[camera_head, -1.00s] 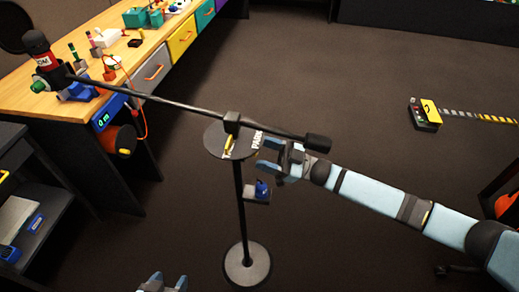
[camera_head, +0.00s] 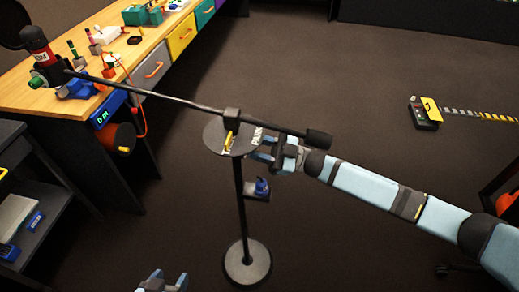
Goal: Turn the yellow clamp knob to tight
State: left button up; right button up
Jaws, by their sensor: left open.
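The yellow clamp knob (camera_head: 228,140) is a narrow yellow piece beside the black clamp block (camera_head: 232,115), over the round dark disc (camera_head: 214,137) on the stand. My right gripper (camera_head: 264,149) is at the disc's right edge, beside and below the bar, apart from the knob. Its fingers look spread, with the tips partly hidden near the disc.
A long dark bar (camera_head: 170,97) crosses the stand from a red-and-black device (camera_head: 38,50) to a black end weight (camera_head: 318,140). A small shelf with a blue item (camera_head: 262,187) hangs on the pole. The workbench (camera_head: 20,95) is left; open floor lies right.

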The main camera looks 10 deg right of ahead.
jog(key=shift+n+g, duration=0.4)
jog(key=shift+n, duration=0.3)
jog(key=o, duration=0.9)
